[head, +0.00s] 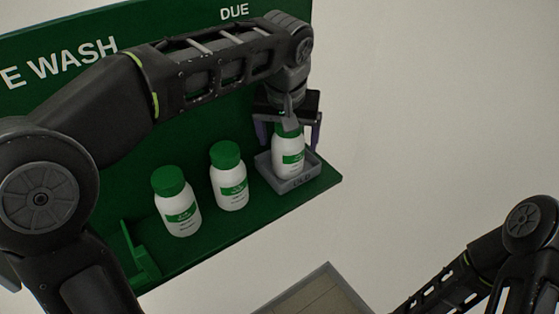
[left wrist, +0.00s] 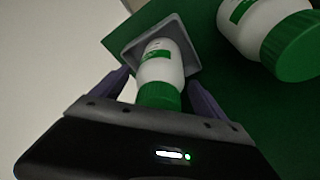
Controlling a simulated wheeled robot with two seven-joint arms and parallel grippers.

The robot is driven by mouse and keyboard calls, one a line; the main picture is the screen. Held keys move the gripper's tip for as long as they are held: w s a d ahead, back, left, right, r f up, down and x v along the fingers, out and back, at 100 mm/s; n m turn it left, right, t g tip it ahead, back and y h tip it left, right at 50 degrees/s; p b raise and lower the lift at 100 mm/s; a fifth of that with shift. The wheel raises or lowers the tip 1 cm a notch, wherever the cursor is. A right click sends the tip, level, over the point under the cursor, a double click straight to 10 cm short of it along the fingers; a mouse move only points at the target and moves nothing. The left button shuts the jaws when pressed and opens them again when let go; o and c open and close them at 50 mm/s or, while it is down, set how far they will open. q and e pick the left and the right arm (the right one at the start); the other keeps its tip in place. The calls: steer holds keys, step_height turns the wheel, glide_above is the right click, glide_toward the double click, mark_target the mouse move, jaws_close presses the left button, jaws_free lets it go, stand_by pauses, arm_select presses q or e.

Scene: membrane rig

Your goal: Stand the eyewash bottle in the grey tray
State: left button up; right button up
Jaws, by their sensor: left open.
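A white eyewash bottle (head: 288,158) with a green cap and green label stands in the grey tray (head: 292,184) at the right end of the green shelf. In the left wrist view the same bottle (left wrist: 162,68) has its base inside the tray (left wrist: 128,47). My left gripper (head: 288,140) is above and around the bottle's upper part. Its purple fingers are spread, one on each side, with gaps to the bottle in the left wrist view (left wrist: 160,90). My right gripper is not visible; only part of my right arm shows at lower right.
Two similar white bottles with green caps, a middle one (head: 230,176) and a left one (head: 177,202), stand on the green shelf (head: 255,215) left of the tray. A green bracket (head: 140,256) is at the shelf's left. A flat panel (head: 318,292) shows at bottom.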

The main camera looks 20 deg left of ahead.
arm_select(q)
steer(key=v, duration=0.3)
steer(key=shift+r, duration=0.15)
steer(key=s+b, duration=0.1)
steer(key=s, duration=0.1)
steer(key=s+b, duration=0.1)
steer(key=s, duration=0.1)
steer(key=s+b, duration=0.1)
steer(key=s, duration=0.1)
steer(key=shift+s+d, duration=0.15)
steer(key=shift+d, duration=0.1)
steer(key=s, duration=0.2)
steer(key=s+p, duration=0.1)
steer(key=s, duration=0.1)
steer(key=s+p, duration=0.1)
steer(key=s, duration=0.1)
steer(key=shift+d+r, duration=0.2)
steer(key=shift+d, duration=0.1)
